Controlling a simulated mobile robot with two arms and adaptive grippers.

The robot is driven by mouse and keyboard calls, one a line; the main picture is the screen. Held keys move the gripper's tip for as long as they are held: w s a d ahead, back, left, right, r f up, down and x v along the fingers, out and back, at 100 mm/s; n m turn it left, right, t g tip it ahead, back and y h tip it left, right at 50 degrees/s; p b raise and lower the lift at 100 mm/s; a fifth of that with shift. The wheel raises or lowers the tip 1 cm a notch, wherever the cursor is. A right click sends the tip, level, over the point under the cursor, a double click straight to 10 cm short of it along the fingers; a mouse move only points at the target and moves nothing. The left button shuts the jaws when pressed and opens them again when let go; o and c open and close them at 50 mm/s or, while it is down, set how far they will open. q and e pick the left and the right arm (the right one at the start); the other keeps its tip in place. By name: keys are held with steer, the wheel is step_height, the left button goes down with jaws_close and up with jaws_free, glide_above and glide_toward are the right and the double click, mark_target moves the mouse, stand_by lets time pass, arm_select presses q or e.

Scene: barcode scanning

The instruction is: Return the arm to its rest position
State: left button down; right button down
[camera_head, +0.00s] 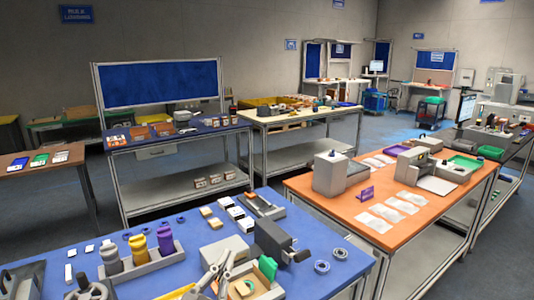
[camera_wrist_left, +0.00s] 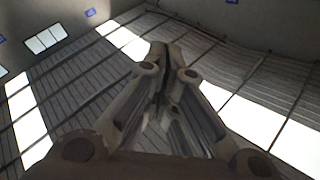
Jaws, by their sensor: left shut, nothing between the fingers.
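My left gripper (camera_head: 224,259) shows at the bottom middle of the head view, in front of the near blue table (camera_head: 150,215). Its fingers point upward and it is empty. In the left wrist view the fingers of my left gripper (camera_wrist_left: 163,58) come together, with only the ceiling and walls behind them. It overlaps a small box with a green piece (camera_head: 267,267) in the head view; I cannot tell whether they touch. My right gripper is not in view.
On the blue table stand a grey holder with bottles (camera_head: 155,262), a black and grey device (camera_head: 273,238), small boxes (camera_head: 235,213) and tape rolls (camera_head: 340,253). An orange table (camera_head: 330,199) with grey machines stands to the right. Dark floor separates the tables.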

arm_select(q)
steer(key=s+a+f+n+g+y, duration=0.3)
steer(key=s+a+f+g, duration=0.15)
steer(key=f, duration=0.55)
steer(key=s+a+f+n+g+y, duration=0.35)
steer(key=s+a+f, duration=0.2)
steer(key=f, duration=0.45)
steer(key=s+a+f+g+h, duration=0.1)
steer(key=s+f+g, duration=0.35)
steer(key=s, duration=0.35)
steer(key=s+a+f+g, duration=0.1)
steer(key=s+f+g, duration=0.35)
steer(key=s, duration=0.45)
step_height(320, 180, down, 28)
steer(key=s+b, duration=0.1)
steer(key=b, duration=0.1)
steer(key=s+a+f+g+b, duration=0.1)
steer(key=s+a+f, duration=0.2)
steer(key=s+f, duration=1.3)
steer(key=shift+s+f+m+g, duration=0.25)
steer(key=shift+f+m+g, duration=0.2)
steer(key=shift+f, duration=0.2)
steer(key=shift+s, duration=0.1)
